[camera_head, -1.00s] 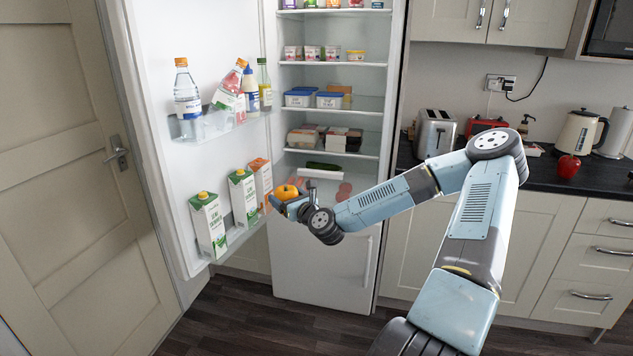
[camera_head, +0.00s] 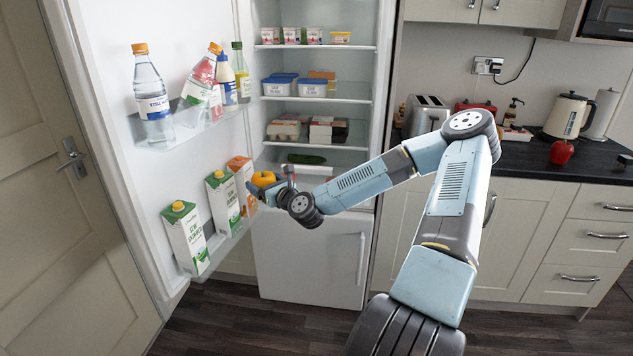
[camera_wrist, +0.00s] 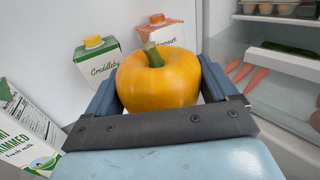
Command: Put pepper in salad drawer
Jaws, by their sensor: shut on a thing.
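A yellow-orange pepper (camera_head: 263,178) with a green stem is held between the fingers of my gripper (camera_head: 274,191). In the wrist view the pepper (camera_wrist: 158,82) sits upright between both blue fingers of my gripper (camera_wrist: 160,100). My gripper is at the fridge opening, between the open door and the lower compartment. The salad drawer (camera_wrist: 290,65) shows at the right of the wrist view, with a cucumber (camera_wrist: 290,48) and carrots (camera_wrist: 258,77) in it. In the head view my arm partly hides the drawer, and the cucumber (camera_head: 307,159) shows above it.
The open fridge door (camera_head: 110,60) stands at left with bottles and several cartons (camera_head: 187,238) on its racks, close to my gripper. Fridge shelves (camera_head: 320,98) above hold tubs and boxes. A red pepper-like item (camera_head: 561,152) is on the dark worktop at right, near the kettle (camera_head: 567,115).

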